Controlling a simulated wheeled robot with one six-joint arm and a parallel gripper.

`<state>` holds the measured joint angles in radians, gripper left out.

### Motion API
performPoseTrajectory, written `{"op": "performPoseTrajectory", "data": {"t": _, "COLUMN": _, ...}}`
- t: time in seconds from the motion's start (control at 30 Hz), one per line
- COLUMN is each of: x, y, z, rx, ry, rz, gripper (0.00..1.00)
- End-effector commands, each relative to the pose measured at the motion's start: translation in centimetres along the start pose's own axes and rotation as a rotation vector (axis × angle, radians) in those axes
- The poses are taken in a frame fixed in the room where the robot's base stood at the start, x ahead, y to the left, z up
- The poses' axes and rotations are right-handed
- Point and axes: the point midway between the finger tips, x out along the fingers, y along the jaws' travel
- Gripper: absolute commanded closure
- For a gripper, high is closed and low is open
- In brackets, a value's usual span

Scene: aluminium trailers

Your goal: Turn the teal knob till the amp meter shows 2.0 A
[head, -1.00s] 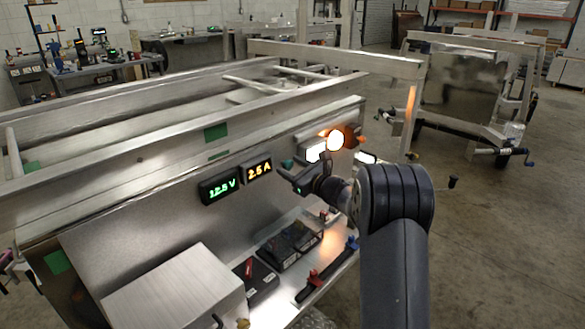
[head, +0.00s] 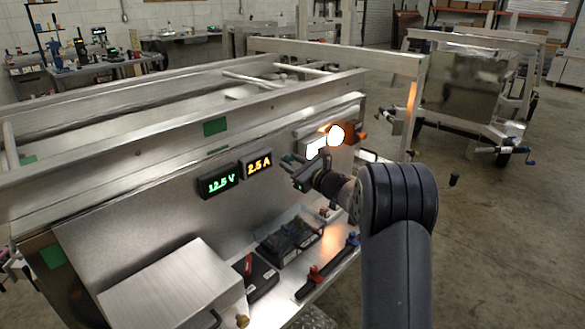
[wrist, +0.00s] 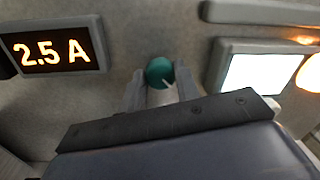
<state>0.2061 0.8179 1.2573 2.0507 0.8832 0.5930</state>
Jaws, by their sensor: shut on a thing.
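The teal knob (wrist: 160,72) sticks out of the metal panel, with a pale pointer line toward its lower right in the wrist view. My gripper (wrist: 161,90) is shut on it, one finger on each side. In the head view, my gripper (head: 291,166) reaches the panel from the right and partly hides the knob (head: 287,158). The amp meter (head: 258,165) sits just left of the knob and reads 2.5 A in amber digits. It also shows in the wrist view (wrist: 52,48).
A volt meter (head: 218,182) with green digits reads 12.5 V left of the amp meter. A lit white panel (head: 315,146) and a glowing amber lamp (head: 336,135) sit right of the knob. Black cases (head: 290,240) and a metal box (head: 175,285) stand below.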

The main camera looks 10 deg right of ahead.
Motion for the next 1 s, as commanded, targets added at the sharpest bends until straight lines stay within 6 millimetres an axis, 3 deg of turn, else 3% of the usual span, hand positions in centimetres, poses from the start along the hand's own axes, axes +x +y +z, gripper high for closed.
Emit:
{"op": "performPoseTrajectory", "data": {"t": 0.33, "x": -0.02, "y": 0.27, "z": -0.91, "rx": -0.24, "ry": -0.021, "rz": -0.005, "gripper": 0.92}}
{"op": "performPoseTrajectory", "data": {"t": 1.0, "x": -0.01, "y": 0.09, "z": -0.48, "rx": -0.66, "ry": -0.051, "rz": -0.012, "gripper": 0.92}}
